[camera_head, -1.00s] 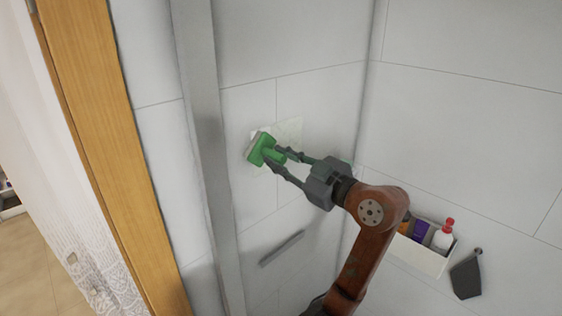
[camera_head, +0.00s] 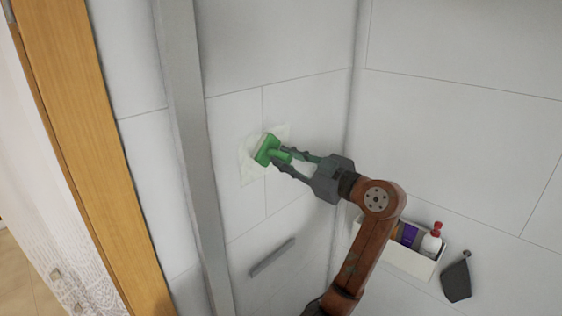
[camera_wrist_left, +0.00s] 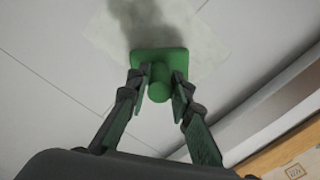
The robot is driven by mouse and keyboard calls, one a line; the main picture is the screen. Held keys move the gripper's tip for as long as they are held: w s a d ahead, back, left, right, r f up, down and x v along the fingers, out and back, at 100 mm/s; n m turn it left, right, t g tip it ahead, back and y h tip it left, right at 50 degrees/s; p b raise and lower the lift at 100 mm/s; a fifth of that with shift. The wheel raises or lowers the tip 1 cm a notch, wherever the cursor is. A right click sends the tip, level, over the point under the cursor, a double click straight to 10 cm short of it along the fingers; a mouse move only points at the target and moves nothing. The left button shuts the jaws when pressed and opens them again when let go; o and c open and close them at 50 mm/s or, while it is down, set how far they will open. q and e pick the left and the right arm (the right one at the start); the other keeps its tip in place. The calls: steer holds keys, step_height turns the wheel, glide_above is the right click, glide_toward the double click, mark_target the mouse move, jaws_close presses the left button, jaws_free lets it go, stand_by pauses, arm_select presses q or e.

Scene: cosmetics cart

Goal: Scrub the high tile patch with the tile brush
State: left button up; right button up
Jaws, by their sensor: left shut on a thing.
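The green tile brush (camera_head: 267,149) is at the pale tile patch (camera_head: 248,168) on the wall, with its flat head toward the wall. The brush also shows in the left wrist view (camera_wrist_left: 159,62), over the lower part of the patch (camera_wrist_left: 200,45). I cannot tell for sure whether its bristles touch the tile. My left gripper (camera_head: 283,160) is shut on the brush's handle; its fingers stand on both sides of the handle in the left wrist view (camera_wrist_left: 159,95). The patch is partly hidden behind the brush. My right gripper is not in view.
A white wall caddy (camera_head: 412,262) with bottles is at the lower right, and a dark grey scraper-like item (camera_head: 457,279) hangs beside it. A grey bar (camera_head: 272,257) is on the wall below the patch. A grey post (camera_head: 187,150) and wooden frame (camera_head: 92,160) stand left.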

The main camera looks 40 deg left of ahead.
arm_select(q)
steer(key=w+p, duration=0.1)
steer(key=w, duration=0.9)
steer(key=shift+w+d+p, duration=0.35)
steer(key=shift+d+p, duration=0.05)
steer(key=shift+d, duration=0.05)
stand_by(0.5)
steer(key=shift+d, duration=0.1)
steer(key=shift+s+d, duration=0.15)
steer(key=shift+d, duration=1.3)
steer(key=shift+s+d, duration=0.1)
steer(key=shift+d, duration=1.35)
steer(key=d, duration=0.3)
steer(key=shift+s, duration=0.1)
